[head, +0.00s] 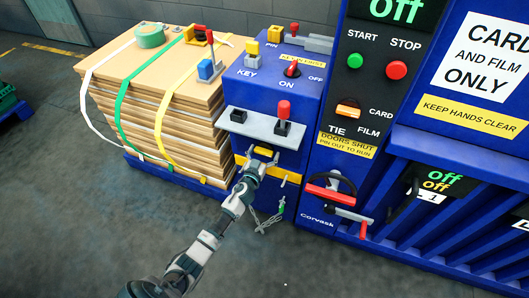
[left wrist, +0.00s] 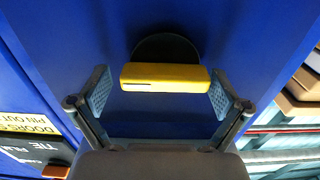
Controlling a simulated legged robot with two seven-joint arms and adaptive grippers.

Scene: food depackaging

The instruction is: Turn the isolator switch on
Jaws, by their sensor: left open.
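A red rotary switch (head: 292,70) with ON and OFF labels sits on the sloped top of the blue cabinet (head: 262,92). In the left wrist view a yellow bar handle (left wrist: 165,78) crosses a black round disc (left wrist: 165,46) on a blue face. I cannot tell which of the two is the isolator. My left gripper (head: 263,154) is open at the cabinet's front, below the grey shelf. In the left wrist view the left gripper (left wrist: 160,94) has its fingers on either side of the yellow handle, with gaps showing. My right gripper is not in view.
Strapped cardboard (head: 150,85) stands to the left. The floor in front is clear.

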